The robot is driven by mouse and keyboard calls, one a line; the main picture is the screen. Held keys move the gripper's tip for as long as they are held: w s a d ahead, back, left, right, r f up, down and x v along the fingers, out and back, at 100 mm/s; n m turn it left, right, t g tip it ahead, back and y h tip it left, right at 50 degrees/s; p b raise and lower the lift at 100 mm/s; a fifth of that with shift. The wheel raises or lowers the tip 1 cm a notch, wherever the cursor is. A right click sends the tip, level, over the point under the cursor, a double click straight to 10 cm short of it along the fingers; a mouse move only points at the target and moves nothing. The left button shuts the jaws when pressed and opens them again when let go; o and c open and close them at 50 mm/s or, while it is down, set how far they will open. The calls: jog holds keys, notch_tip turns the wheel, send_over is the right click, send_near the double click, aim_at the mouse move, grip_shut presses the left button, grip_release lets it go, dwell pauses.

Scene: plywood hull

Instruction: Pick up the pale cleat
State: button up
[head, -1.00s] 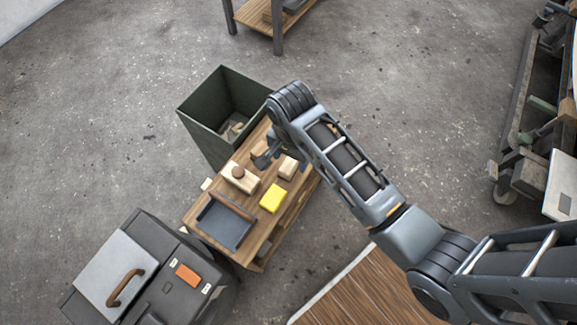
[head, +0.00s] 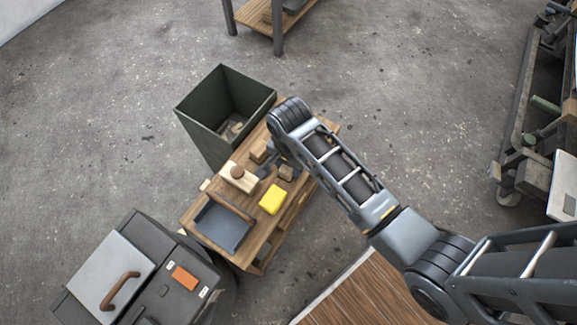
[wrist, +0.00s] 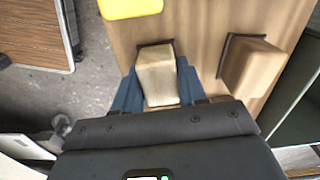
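The pale cleat, a small pale wooden block (wrist: 157,78), stands on the wooden bench top, and in the head view it is a shaded block (head: 286,173). My gripper (wrist: 158,72) is over it with one blue-grey finger on each side. The fingers look open around the block. They lie very near its sides, and I cannot see whether they touch it. In the head view my gripper (head: 277,165) is partly hidden by the arm. The block still rests on the bench, with a dark edge at its far end.
A tan block (wrist: 256,66) stands to the right in the wrist view. A yellow block (head: 272,199), a pale block with a brown knob (head: 239,177) and a blue-grey tray (head: 222,228) share the bench (head: 254,243). A deep green bin (head: 197,128) adjoins its far end.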

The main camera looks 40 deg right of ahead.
jog(key=c, duration=0.6)
jog(key=shift+o, duration=0.2)
jog(key=shift+r, duration=0.1)
jog(key=shift+r, duration=0.2)
notch_tip(320, 180, up, 4)
jog(key=shift+f+p, duration=0.15)
jog(key=shift+p, duration=0.65)
jog(key=s+d+r+p, duration=0.2)
jog(key=s+d+r, duration=0.3)
jog(key=d, duration=0.5)
jog(key=shift+s+d+r, duration=0.15)
jog(key=shift+s+r, duration=0.1)
jog(key=shift+r, duration=0.65)
